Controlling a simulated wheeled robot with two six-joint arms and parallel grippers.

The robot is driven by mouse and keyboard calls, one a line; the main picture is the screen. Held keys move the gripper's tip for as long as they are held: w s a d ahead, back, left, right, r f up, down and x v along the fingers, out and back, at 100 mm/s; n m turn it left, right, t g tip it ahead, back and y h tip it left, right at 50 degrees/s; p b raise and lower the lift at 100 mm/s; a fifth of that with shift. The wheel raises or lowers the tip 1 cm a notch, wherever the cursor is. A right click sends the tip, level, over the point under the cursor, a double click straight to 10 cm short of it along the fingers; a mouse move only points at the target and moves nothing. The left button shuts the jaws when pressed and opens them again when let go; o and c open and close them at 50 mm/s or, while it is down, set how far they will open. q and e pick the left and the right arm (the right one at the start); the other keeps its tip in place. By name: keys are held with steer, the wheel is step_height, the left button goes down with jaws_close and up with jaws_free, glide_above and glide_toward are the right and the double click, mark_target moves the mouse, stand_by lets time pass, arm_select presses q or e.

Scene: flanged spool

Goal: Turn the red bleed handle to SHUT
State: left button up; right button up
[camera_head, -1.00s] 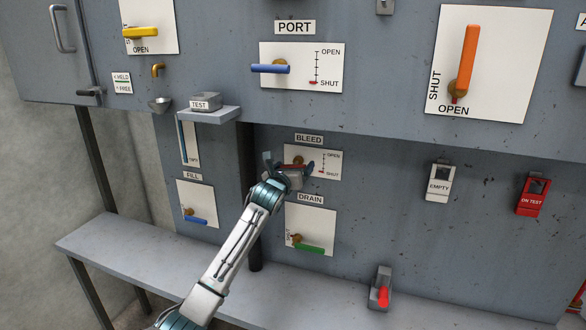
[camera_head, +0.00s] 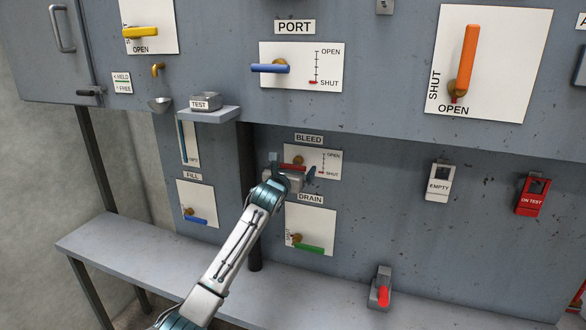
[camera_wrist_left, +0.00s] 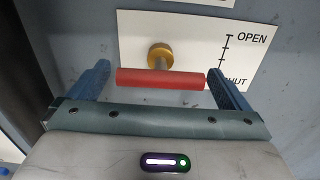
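The red bleed handle (camera_head: 292,167) is a bar on a brass hub, set on a white plate (camera_head: 328,160) under the BLEED label (camera_head: 308,139). In the left wrist view the red handle (camera_wrist_left: 160,79) lies about level below its brass hub (camera_wrist_left: 160,56). The plate's scale (camera_wrist_left: 225,55) has OPEN at the top and SHUT at the bottom. My left gripper (camera_head: 292,166) is in front of the handle. Its blue fingers (camera_wrist_left: 160,84) are open, one beyond each end of the bar; the right finger is very close to the bar's end and contact is unclear. My right gripper is not in view.
A green DRAIN handle (camera_head: 309,247) is below and a blue FILL handle (camera_head: 196,219) is lower left. A TEST shelf (camera_head: 210,113) juts out at upper left. A grey bench (camera_head: 120,250) runs along below.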

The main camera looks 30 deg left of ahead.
arm_select(q)
steer(key=shift+s+r, duration=0.1)
steer(key=shift+r, duration=0.05)
steer(key=b+v, duration=0.5)
steer(key=v, duration=0.5)
steer(key=shift+s, duration=0.35)
